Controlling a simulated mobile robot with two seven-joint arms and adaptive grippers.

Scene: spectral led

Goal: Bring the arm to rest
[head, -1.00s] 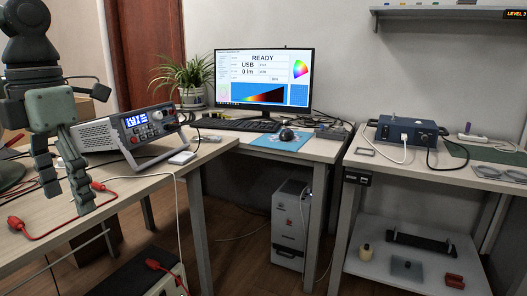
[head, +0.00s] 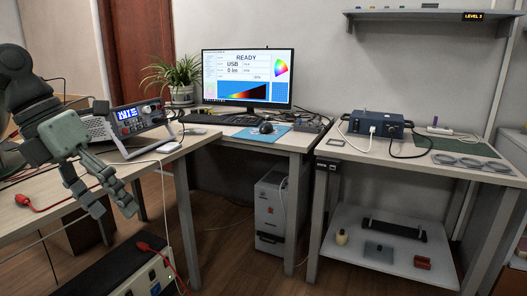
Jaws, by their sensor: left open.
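My left gripper (head: 107,196) hangs at the left of the head view, its two fingers apart and nothing between them. It is in front of the right edge of the left table (head: 40,215), tilted down and to the right. My right gripper is out of view.
A monitor (head: 248,78) reading READY stands on the middle desk. A blue box (head: 378,124) sits on the right table (head: 420,160). Red leads (head: 24,200) lie on the left table. A PC tower (head: 270,215) stands on the floor.

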